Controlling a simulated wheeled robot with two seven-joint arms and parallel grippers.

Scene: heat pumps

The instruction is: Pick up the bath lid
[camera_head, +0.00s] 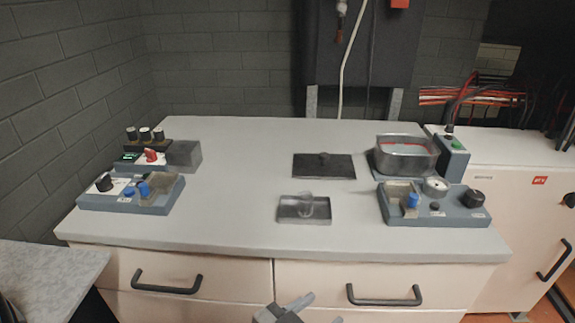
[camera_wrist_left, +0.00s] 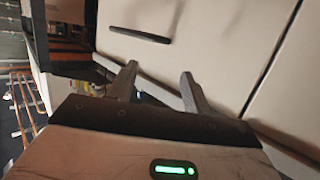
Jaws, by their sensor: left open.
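A flat dark rectangular lid with a round knob (camera_head: 335,171) lies on the grey worktop, left of an open metal bath (camera_head: 407,157) that has a red line along its inside. My left gripper (camera_head: 318,306) is at the bottom edge of the head view, in front of the drawers and well apart from the lid. In the left wrist view its two fingers (camera_wrist_left: 159,71) are spread, with nothing between them, facing a pale drawer front with a dark handle. The lid is not seen in the left wrist view. My right gripper is not in view.
A shallow tray with a clear object (camera_head: 291,216) lies nearer the front. Blue-grey control units (camera_head: 150,205) stand at the left, and another (camera_head: 450,212) stands front right. Drawer handles (camera_head: 385,302) stick out below the worktop. The worktop's middle left is clear.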

